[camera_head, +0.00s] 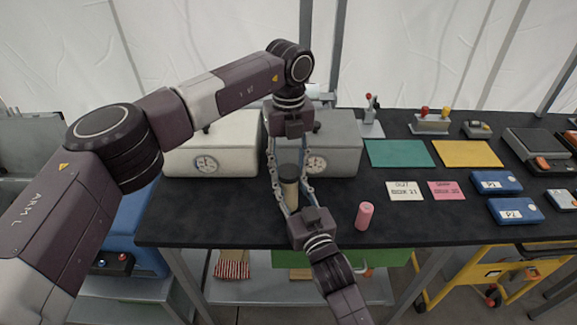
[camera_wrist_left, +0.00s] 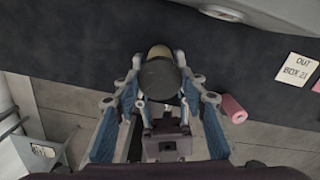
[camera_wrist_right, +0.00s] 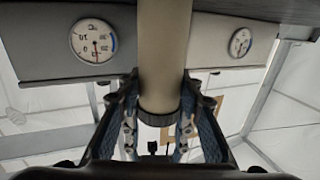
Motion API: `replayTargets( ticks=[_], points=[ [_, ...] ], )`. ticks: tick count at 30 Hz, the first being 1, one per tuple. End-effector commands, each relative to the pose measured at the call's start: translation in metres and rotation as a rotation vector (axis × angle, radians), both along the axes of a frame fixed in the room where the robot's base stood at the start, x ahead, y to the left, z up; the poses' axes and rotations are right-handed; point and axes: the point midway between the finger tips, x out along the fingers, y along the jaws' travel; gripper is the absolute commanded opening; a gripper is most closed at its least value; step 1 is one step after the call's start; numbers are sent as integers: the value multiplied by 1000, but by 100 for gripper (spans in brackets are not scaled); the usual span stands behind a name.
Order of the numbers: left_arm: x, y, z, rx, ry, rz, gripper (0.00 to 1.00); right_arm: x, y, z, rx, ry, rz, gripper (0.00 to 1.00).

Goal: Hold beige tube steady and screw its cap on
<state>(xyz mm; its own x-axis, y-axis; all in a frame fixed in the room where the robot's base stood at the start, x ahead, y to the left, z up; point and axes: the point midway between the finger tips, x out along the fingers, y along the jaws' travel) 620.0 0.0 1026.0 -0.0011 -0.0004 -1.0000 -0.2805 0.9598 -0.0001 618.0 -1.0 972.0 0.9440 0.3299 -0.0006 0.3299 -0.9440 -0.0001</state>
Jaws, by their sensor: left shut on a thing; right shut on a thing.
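The beige tube (camera_head: 290,194) stands upright near the front of the black table, with the dark cap (camera_head: 289,172) on its top end. My left gripper (camera_head: 285,178) reaches down from above, its fingers shut on the cap. The cap also shows between those fingers in the left wrist view (camera_wrist_left: 160,78). My right gripper (camera_head: 289,197) comes from the front, its fingers shut on the tube. The tube fills the middle of the right wrist view (camera_wrist_right: 164,50), with the dark cap band (camera_wrist_right: 160,117) at its lower end there. The thread is hidden.
A pink tube (camera_head: 365,215) stands to the right near the front edge. Two boxes with dials, one cream (camera_head: 235,135) and one grey (camera_head: 340,140), stand behind. Label cards (camera_head: 405,190), coloured mats (camera_head: 398,153) and blue cases (camera_head: 515,211) lie to the right.

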Motion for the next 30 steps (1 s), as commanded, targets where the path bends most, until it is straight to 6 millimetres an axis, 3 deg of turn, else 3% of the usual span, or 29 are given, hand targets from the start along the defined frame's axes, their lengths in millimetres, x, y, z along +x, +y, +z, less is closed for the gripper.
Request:
replayTargets(
  ticks=[30],
  points=[
    [2,1,-1,1,-2,-1963,10,0,0,0,0,-1,0,0]
  ],
)
